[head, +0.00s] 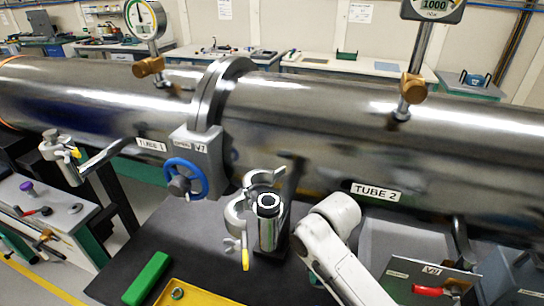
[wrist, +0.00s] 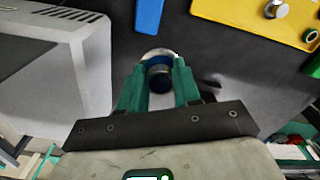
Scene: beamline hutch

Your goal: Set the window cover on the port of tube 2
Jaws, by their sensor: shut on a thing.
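The port of tube 2 (head: 268,230) is an upright metal stub with a dark ring at its top, in front of the big steel tube in the head view. An open-looking clamp (head: 238,215) with a yellow-tipped handle hangs at its left. The "TUBE 2" label (head: 376,192) is on the tube to the right. In the wrist view my gripper (wrist: 160,78) has its green fingers shut on a round piece, apparently the window cover (wrist: 159,76), with a pale metal rim and a dark, blue-edged middle. The fingers hide its sides. The head view does not show my gripper.
A yellow tray (head: 198,294) holds a green ring (head: 177,293); a green block (head: 148,278) lies left of it. A blue handwheel valve (head: 185,178) stands left of the port. A grey box (wrist: 55,70) and a blue block (wrist: 148,14) show in the wrist view.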

